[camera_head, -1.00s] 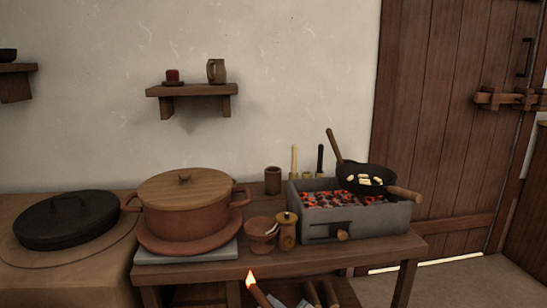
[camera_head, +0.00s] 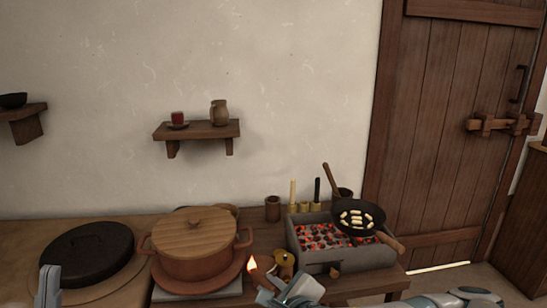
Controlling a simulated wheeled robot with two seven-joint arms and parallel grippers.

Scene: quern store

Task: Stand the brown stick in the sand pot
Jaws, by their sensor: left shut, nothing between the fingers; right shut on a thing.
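A brown stick (camera_head: 262,276) with a small flame at its upper tip is in my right gripper (camera_head: 284,290). The gripper is shut on it at the bottom of the head view, in front of the table. The stick tilts up to the left. My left gripper (camera_head: 48,285) is shut and empty at the lower left edge, cut off by the frame. I cannot tell which vessel is the sand pot: a brown cup (camera_head: 272,208) stands behind the brazier's left end, and a dark pot (camera_head: 344,194) is partly hidden behind the pan. Their contents are not visible.
A coal-filled brazier (camera_head: 340,261) carries a frying pan (camera_head: 359,230). Pale (camera_head: 293,191) and black (camera_head: 317,190) sticks stand behind it.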

